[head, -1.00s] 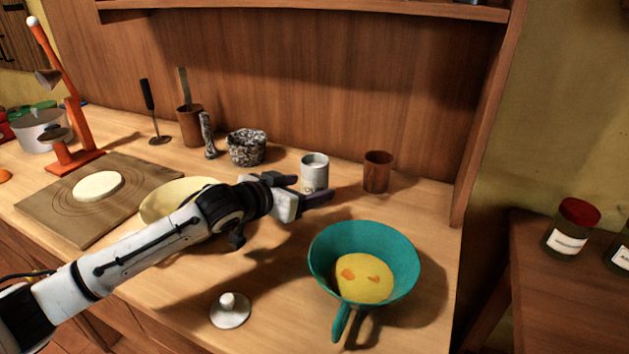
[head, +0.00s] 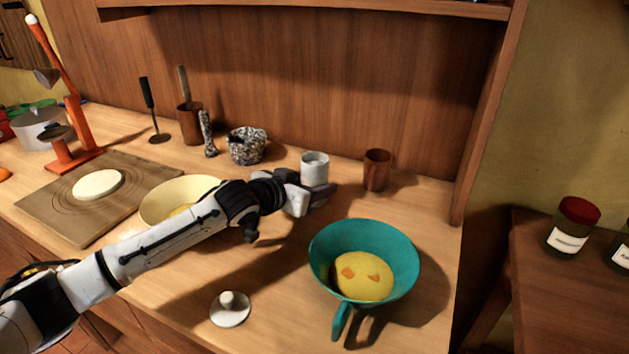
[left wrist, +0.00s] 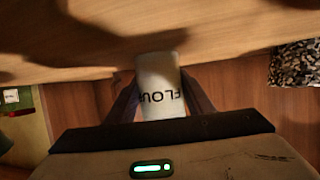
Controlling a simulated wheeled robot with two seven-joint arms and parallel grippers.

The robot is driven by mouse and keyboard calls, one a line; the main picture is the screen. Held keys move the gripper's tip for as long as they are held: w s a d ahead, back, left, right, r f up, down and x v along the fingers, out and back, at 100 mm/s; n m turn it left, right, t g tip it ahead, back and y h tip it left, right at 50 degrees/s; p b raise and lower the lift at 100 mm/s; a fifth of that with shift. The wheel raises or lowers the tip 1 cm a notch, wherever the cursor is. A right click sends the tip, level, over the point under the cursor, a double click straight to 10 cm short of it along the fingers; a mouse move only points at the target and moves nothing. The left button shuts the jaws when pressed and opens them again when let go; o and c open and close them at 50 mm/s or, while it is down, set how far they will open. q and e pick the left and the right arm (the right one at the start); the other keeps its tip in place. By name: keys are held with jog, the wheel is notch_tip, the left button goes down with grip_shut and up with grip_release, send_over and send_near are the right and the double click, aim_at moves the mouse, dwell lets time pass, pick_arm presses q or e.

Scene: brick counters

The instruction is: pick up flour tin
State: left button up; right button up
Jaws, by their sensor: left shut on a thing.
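The flour tin (head: 315,165) is a small pale grey-white cylinder standing on the wooden counter, left of a brown cup. In the left wrist view the tin (left wrist: 160,85) shows the black letters "FLOU", with one finger on each side of it. My left gripper (head: 314,192) is shut on the tin, around its lower body in the head view. The fingers hide the tin's lower part and its label there, so I cannot tell whether its base touches the counter. My right gripper is not in view.
A brown cup (head: 377,170) stands close to the tin's right. A speckled mortar (head: 246,147) is to its left. A teal pan (head: 364,258) and a pale yellow bowl (head: 160,203) are nearer. A white knobbed lid (head: 230,310) lies at the front. The wooden back panel (head: 330,90) rises behind.

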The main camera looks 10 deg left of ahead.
aim_at(315, 158)
pick_arm(q)
jog(key=shift+r, duration=0.15)
notch_tip(315, 158, up, 10)
jog(key=shift+f, duration=0.1)
dwell(0.6)
